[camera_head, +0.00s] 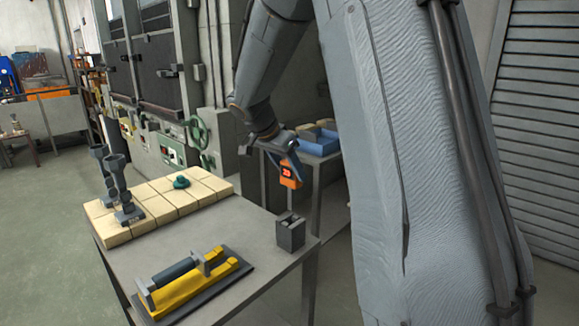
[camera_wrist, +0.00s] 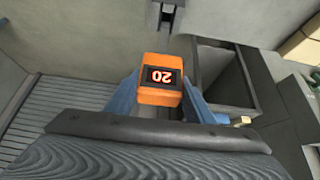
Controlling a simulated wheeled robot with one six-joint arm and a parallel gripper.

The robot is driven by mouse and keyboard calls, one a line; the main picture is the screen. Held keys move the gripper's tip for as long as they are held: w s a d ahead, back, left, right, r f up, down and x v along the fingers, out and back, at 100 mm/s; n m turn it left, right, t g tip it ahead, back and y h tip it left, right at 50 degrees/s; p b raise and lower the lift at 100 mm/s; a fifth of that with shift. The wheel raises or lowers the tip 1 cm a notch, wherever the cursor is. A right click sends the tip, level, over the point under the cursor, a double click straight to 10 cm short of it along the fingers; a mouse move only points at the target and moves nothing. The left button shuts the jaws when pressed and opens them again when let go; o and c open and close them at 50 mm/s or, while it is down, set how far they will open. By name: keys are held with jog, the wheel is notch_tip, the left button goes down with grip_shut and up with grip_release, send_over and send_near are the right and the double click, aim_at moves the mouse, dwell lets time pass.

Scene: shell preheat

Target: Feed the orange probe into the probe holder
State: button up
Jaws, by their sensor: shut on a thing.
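The orange probe (camera_head: 290,173) has a small dark display with lit digits. My gripper (camera_head: 285,160) is shut on it and holds it in the air, to the right of the table and above its top. In the wrist view the probe (camera_wrist: 160,80) sits between the blue fingers of my gripper (camera_wrist: 160,98), its display reading 20 upside down. A small dark grey open-topped block, which looks like the probe holder (camera_head: 290,233), stands near the table's right edge. The probe is above it in the head view and apart from it. Any lower tip of the probe is not visible.
The table (camera_head: 215,262) also bears a yellow tool on a dark plate (camera_head: 190,283), pale bricks (camera_head: 170,205), grey stands (camera_head: 125,195) and a small green knob (camera_head: 181,182). Blue trays (camera_head: 318,141) lie on a bench behind. My arm covers much of the right side.

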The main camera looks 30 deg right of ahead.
aim_at(289, 200)
jog(key=shift+f+b, duration=0.5)
jog(key=shift+f, duration=0.95)
jog(key=shift+f+b, duration=3.8)
jog(key=shift+b, duration=0.2)
jog(key=o, duration=1.2)
jog(key=shift+o, duration=0.2)
jog(key=b+v, duration=0.2)
jog(key=v, duration=0.5)
jog(key=shift+a+r, duration=0.15)
jog(key=shift+r, duration=0.15)
